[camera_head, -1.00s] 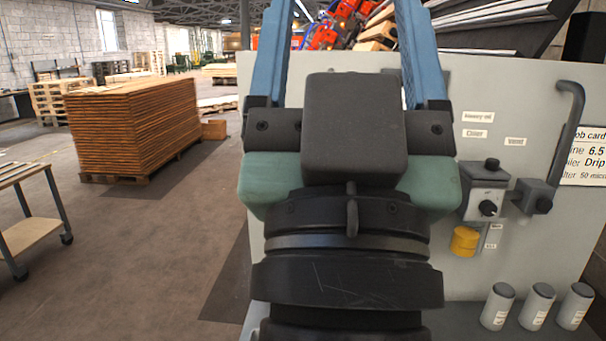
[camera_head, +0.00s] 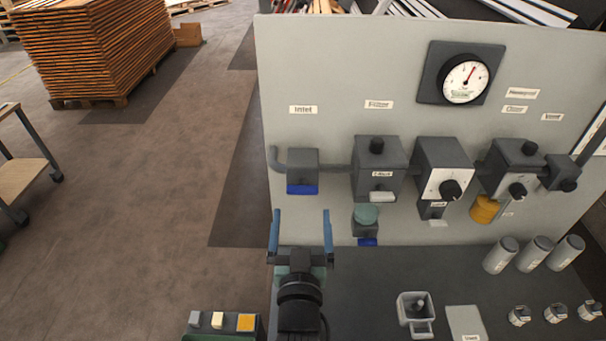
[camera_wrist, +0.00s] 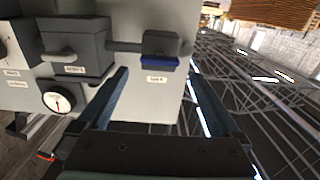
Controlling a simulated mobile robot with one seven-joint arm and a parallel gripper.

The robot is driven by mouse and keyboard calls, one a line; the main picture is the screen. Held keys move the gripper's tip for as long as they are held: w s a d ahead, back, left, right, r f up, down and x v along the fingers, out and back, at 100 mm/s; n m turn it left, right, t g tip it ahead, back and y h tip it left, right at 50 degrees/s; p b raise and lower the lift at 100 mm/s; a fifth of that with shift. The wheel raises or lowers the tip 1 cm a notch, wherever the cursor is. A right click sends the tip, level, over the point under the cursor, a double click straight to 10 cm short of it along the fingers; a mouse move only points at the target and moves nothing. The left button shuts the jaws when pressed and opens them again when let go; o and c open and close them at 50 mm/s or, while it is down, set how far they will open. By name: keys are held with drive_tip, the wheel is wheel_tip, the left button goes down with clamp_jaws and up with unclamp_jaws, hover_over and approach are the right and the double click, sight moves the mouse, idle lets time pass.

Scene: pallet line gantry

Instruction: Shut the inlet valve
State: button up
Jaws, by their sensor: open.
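The inlet valve (camera_head: 302,163) is a dark block on the upper left of the grey panel, under a label that appears to read Inlet (camera_head: 303,110). Its blue handle (camera_head: 302,189) lies level along the block's lower front, in line with the pipe. My gripper (camera_head: 301,214) is open and empty, its two blue fingers pointing up, below the valve in the picture and apart from it. In the wrist view the valve (camera_wrist: 163,44) and its blue handle (camera_wrist: 160,62) appear upside down, between and beyond the open fingers (camera_wrist: 157,75).
A gauge (camera_head: 465,80) sits above. A blue-handled drain (camera_head: 366,241) hangs below the filter. Grey cylinders (camera_head: 500,255) and a small square cup (camera_head: 416,312) stand on the bench.

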sight(302, 186)
drive_tip(key=w+b, duration=0.2)
drive_tip(key=w, duration=0.9)
drive_tip(key=shift+w+b, duration=0.15)
drive_tip(key=shift+b, duration=0.15)
drive_tip(key=shift+c, duration=0.2)
drive_tip(key=c, duration=1.1)
